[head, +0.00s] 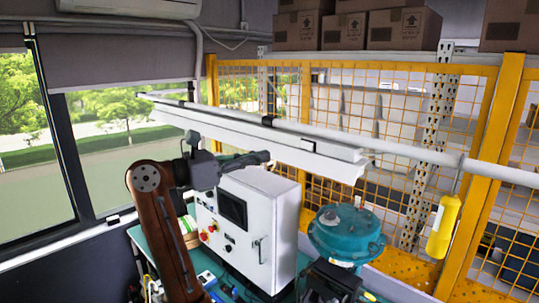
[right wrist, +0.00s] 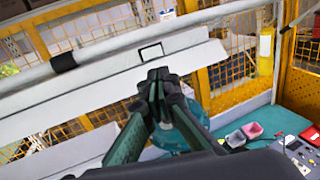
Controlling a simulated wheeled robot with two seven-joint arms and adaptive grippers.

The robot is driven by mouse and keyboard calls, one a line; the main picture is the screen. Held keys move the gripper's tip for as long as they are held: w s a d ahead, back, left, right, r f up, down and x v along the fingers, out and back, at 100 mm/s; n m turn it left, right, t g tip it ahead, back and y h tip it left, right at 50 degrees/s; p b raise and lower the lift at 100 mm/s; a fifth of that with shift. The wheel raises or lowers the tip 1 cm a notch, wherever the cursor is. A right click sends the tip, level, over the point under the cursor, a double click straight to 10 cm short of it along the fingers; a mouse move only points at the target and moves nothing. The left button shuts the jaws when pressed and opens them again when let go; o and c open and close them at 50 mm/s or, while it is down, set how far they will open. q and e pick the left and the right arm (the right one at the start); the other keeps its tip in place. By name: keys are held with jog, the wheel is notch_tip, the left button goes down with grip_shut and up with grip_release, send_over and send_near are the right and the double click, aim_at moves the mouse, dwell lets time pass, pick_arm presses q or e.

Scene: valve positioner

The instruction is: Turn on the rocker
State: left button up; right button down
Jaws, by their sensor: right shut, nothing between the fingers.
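The rocker cannot be made out with certainty. A grey control panel (right wrist: 301,152) with small coloured controls shows at the lower right of the right wrist view, too small to tell which is the rocker. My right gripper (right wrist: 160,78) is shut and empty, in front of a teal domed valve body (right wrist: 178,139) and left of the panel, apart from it. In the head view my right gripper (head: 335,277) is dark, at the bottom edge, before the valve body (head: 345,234). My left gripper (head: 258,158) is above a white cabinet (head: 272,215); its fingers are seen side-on.
A long white beam (head: 270,138) crosses behind the grippers. A yellow mesh fence (head: 305,110) stands behind the table. A yellow bottle (head: 443,227) hangs at the right. A grey bin (right wrist: 236,138) and a red bin (right wrist: 253,130) sit on the teal table (right wrist: 262,116) left of the panel.

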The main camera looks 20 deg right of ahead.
send_near(311, 148)
jog(key=d+p, duration=0.2)
jog(key=d, duration=0.4)
jog(key=shift+w+r, duration=0.1)
jog(key=shift+w, duration=0.05)
jog(key=shift+d, duration=0.45)
pick_arm(q)
jog(key=r, duration=0.1)
jog(key=w+r, duration=0.1)
jog(key=shift+w+d+r, duration=0.1)
jog(key=shift+w+r, duration=0.1)
jog(key=shift+r, duration=0.15)
